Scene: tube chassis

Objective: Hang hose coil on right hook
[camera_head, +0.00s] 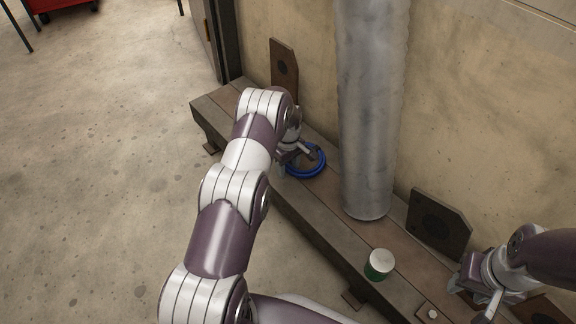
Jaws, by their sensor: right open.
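The blue hose coil (318,170) lies on the long bench, left of the grey vertical tube. My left gripper (296,160) is at the coil's left side, low over the bench. My gripper and wrist cover part of the coil. I cannot tell whether its fingers are closed on the coil. My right gripper (474,291) is open at the lower right, above the bench and apart from the coil. I cannot make out a clear hook. A dark plate (441,224) stands by the wall right of the tube, and another plate (284,68) stands left of it.
The thick tube (373,110) stands upright between the coil and the right plate. A green can with a pale lid (379,264) stands on the bench (228,101). A small pale item (431,313) lies near my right gripper. Open concrete floor is at left.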

